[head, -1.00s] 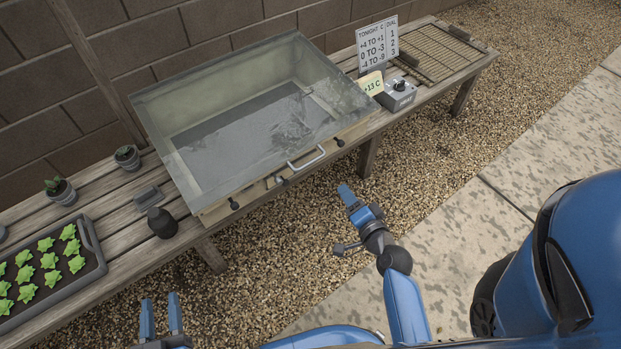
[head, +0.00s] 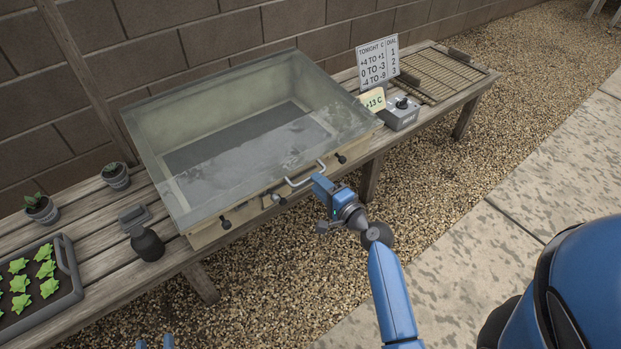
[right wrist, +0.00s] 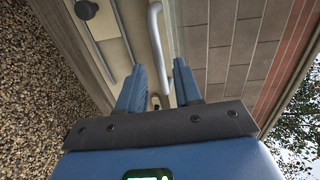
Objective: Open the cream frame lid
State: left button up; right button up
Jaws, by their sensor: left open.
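The cream frame (head: 215,235) stands on the bench with its clear lid (head: 255,110) down. A pale bar handle (head: 303,178) sits on the lid's front edge; it also shows in the right wrist view (right wrist: 155,35). Dark knobs (head: 225,222) line the frame's front. My right gripper (head: 320,182) is just right of the handle. In the right wrist view its fingers (right wrist: 160,68) are apart, with the handle running ahead of and between them; contact cannot be told. My left gripper (head: 155,343) is open at the bottom edge, only its fingertips visible.
A seedling tray (head: 68,262), dark bottle (head: 147,244) and small pots (head: 116,176) stand at the left of the bench. A grey dial box (head: 402,115), a +13 C card (head: 373,100) and a sign (head: 378,62) stand right of the frame. Gravel in front is clear.

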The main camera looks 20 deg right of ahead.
jog(key=shift+x, duration=2.15)
jog(key=shift+c, duration=0.5)
grip_shut()
